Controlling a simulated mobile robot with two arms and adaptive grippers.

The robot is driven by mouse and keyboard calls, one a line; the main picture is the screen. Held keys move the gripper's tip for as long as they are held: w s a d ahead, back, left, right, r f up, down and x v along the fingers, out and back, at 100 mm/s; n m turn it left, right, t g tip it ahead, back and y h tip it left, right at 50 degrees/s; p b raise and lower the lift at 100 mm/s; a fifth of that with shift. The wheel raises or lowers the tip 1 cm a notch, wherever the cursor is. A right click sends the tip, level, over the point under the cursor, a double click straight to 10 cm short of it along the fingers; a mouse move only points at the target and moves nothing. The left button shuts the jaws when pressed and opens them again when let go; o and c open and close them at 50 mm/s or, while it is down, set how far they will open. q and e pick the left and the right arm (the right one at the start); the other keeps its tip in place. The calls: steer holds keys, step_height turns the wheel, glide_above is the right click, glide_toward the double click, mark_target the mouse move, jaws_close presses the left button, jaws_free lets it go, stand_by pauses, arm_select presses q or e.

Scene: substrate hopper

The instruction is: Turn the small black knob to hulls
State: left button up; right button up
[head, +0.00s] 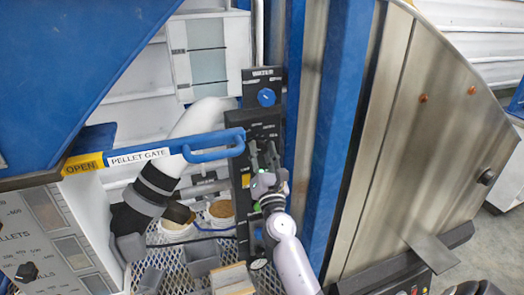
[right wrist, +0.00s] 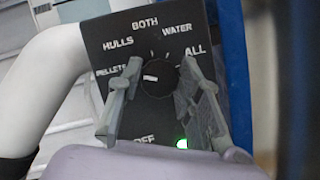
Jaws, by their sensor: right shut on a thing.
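The small black knob (right wrist: 160,75) sits on a black selector panel (right wrist: 170,112) in the right wrist view. Its white mark points left, roughly toward PELLETS. The labels PELLETS, HULLS, BOTH, WATER and ALL curve around it, and OFF is below. My right gripper (right wrist: 154,88) has one grey finger on each side of the knob and is shut on it. In the head view my right gripper (head: 264,158) is at the black panel column (head: 262,122), and hides the knob there. My left gripper is not in view.
The blue PELLET GATE handle (head: 212,143) reaches close to the column from the left. A blue post (head: 337,120) stands to the right.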

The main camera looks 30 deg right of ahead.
steer(key=m+g+h, duration=0.1)
steer(key=m, duration=0.2)
steer(key=m+g+p, duration=0.1)
steer(key=m, duration=0.2)
steer(key=shift+h, duration=0.4)
steer(key=shift+m, duration=0.4)
steer(key=o, duration=1.2)
steer(key=shift+c, duration=0.2)
steer(key=shift+s+a+f, duration=0.1)
steer(key=shift+s+a, duration=0.05)
steer(key=shift+s, duration=0.05)
steer(key=v, duration=0.7)
